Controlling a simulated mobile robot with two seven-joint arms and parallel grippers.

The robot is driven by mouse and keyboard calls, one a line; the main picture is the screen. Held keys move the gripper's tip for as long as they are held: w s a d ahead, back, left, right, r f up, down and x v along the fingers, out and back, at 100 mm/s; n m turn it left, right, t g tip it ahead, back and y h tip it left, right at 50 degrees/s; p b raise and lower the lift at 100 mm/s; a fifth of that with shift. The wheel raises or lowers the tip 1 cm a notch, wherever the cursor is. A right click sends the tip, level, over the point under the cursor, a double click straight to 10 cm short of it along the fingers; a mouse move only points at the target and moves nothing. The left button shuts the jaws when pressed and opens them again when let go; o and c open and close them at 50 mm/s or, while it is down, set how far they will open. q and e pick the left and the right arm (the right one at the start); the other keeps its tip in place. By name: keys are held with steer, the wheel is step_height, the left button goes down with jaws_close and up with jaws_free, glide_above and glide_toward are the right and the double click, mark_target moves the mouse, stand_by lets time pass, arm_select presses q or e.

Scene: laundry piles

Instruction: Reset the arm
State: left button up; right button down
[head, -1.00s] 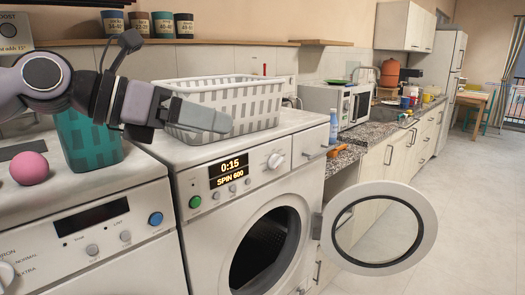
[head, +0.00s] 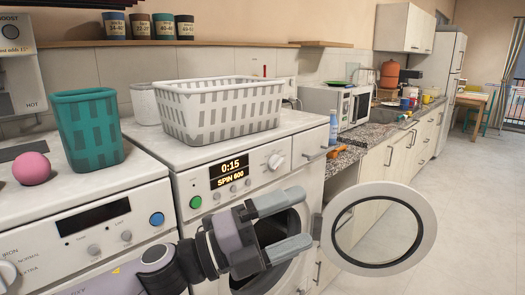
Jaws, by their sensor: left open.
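My left gripper (head: 283,225) is open and empty, low in front of the washing machine (head: 187,188). Its two fingers point right, across the machine's round opening, and hide part of it. My left arm comes in from the bottom left, in front of the machine on the left. My right gripper is not in view.
The washer door (head: 426,232) stands wide open to the right of my left gripper. A white laundry basket (head: 226,108) sits on the washer. A teal bin (head: 91,130) and a pink ball (head: 31,168) are on the left machine. Clear floor lies at right.

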arm_select(q)
steer(key=a+f+n+t+y, duration=0.5)
steer(key=a+f+n, duration=0.1)
steer(key=f+n, duration=0.5)
steer(key=a+f+n+t+y, duration=0.5)
steer(key=f+n, duration=0.5)
steer(key=n, duration=0.1)
steer(key=s+a+f+n+g+y, duration=0.2)
steer(key=s+a+f+n+y, duration=0.1)
steer(key=s+a+f, duration=0.3)
steer(key=s+a+f+n+g+y, duration=0.3)
steer(key=s+a+f, duration=0.4)
steer(key=s+f, duration=0.3)
step_height(320, 180, down, 4)
steer(key=n+y, duration=0.1)
steer(key=n, duration=0.1)
steer(key=shift+s+a+n+g, duration=0.2)
steer(key=shift+s+n+g, duration=0.1)
steer(key=shift+n, duration=0.1)
